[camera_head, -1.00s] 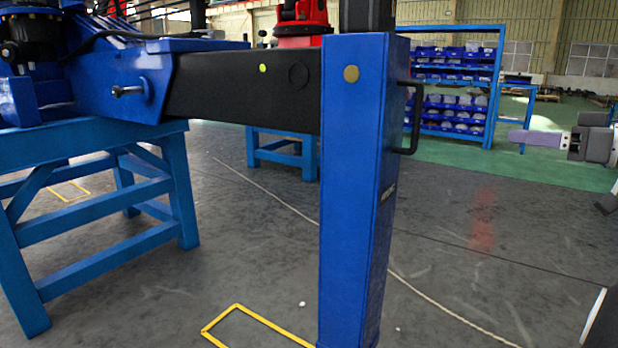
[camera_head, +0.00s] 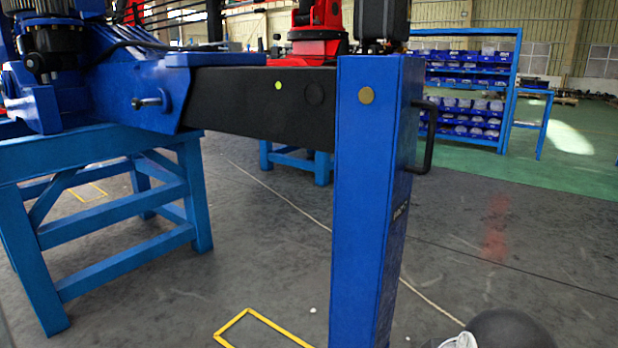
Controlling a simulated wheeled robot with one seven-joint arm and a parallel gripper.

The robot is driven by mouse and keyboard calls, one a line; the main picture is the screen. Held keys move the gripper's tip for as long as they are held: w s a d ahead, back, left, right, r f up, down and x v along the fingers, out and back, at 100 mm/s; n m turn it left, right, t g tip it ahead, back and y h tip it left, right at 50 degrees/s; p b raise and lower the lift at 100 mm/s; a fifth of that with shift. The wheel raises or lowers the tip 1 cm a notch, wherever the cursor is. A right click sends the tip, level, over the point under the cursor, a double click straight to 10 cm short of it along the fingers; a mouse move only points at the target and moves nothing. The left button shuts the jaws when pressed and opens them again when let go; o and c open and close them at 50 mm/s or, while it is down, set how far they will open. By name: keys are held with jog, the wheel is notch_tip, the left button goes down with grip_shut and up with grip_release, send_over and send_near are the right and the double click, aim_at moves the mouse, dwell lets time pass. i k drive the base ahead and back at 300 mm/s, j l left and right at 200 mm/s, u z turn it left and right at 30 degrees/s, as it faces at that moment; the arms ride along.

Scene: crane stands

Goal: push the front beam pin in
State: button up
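The black beam (camera_head: 240,102) runs from the blue bracket (camera_head: 122,84) on the left to the upright blue column (camera_head: 362,220). A grey metal pin (camera_head: 148,103) sticks out of the bracket's near face, with its outer end standing clear of the blue surface. How deep it sits inside is hidden. A round brass-coloured disc (camera_head: 366,95) lies flush near the column's top. My gripper is out of view; only a dark rounded part, likely of my arm, shows at the bottom right.
A blue stand (camera_head: 110,220) carries the bracket. A black handle (camera_head: 428,137) juts from the column's right side. Shelves with blue bins (camera_head: 465,110) stand behind. A yellow floor outline (camera_head: 245,318) lies left of the column's foot. The floor at right is mostly clear.

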aim_at(136, 103)
jog(key=u, duration=1.35)
